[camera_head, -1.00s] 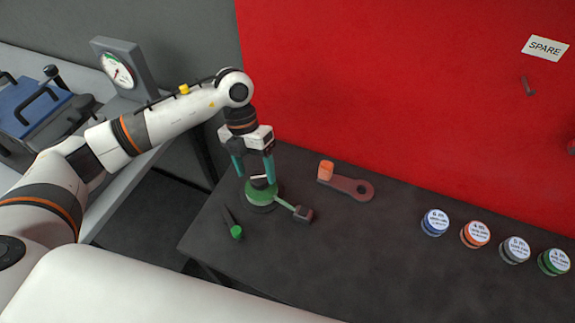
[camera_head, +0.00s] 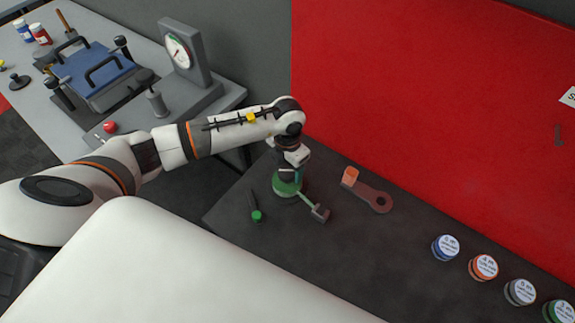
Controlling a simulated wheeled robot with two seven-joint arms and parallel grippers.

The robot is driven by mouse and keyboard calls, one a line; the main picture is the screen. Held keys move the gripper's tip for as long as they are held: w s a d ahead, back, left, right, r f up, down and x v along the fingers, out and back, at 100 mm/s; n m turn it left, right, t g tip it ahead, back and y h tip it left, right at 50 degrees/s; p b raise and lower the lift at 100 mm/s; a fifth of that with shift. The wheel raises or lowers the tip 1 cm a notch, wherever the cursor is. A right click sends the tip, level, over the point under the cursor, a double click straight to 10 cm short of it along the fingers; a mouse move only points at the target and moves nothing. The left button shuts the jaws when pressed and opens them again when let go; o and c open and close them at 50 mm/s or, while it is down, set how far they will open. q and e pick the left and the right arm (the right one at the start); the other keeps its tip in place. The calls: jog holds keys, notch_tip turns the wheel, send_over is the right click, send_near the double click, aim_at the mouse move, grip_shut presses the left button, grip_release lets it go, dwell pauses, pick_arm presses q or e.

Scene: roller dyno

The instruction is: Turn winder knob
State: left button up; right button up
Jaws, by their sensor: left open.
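The green round device (camera_head: 287,189) stands on the dark table, with a dark, partly hidden top and a thin green arm ending in a grey block (camera_head: 320,213). I take this to be the winder; its knob is hard to make out under the gripper. My left gripper (camera_head: 289,176) points down right over the device's top, open, with its fingers mostly hidden and seen nearly in line. I cannot tell whether they touch the knob. My right gripper is not in view.
A dark reddish lever with an orange grip (camera_head: 368,191) lies right of the device. A green-ended tool (camera_head: 256,214) lies at its left. Several labelled tins (camera_head: 445,247) line the right. A red panel (camera_head: 420,90) stands behind. A dial gauge (camera_head: 179,52) stands on the left bench.

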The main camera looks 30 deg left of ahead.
pick_arm(q)
jog(key=shift+f, duration=0.75)
